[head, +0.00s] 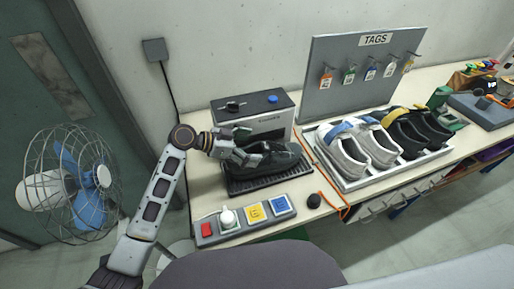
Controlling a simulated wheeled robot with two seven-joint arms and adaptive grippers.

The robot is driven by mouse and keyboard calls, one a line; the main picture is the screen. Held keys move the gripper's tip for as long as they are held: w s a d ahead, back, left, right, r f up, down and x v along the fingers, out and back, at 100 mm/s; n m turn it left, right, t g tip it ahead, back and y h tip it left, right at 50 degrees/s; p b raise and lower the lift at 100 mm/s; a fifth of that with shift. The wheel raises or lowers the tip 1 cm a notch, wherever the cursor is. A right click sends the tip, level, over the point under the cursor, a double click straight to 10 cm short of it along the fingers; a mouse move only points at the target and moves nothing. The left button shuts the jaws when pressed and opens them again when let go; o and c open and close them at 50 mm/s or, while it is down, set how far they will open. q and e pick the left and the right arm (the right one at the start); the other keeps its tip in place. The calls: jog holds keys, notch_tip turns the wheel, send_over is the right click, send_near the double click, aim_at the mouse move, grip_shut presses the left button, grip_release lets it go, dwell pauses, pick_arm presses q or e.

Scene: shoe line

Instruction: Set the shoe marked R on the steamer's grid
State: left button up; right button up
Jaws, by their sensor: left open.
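A dark green-black shoe (275,157) lies on the black grid (262,183) in front of the steamer (268,122), a grey and black box. No R mark can be read on it. My left gripper (238,143) is open at the shoe's left end, close beside or over its upper edge; I cannot tell whether they touch. The fingertips are small and partly merge with the dark shoe. My right gripper is out of the picture.
A white tray (349,186) right of the steamer holds several shoes. A TAGS board (340,75) stands behind it. A button panel (206,240) and a black ball-like knob (314,201) lie in front. An orange cord (329,197) runs between the grid and the tray. A fan (66,185) stands left.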

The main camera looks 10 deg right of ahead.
pick_arm(q)
jog(key=v, duration=0.4)
jog(key=shift+a+r, duration=0.2)
jog(key=shift+a, duration=0.1)
jog(key=shift+s, duration=0.1)
dwell(0.9)
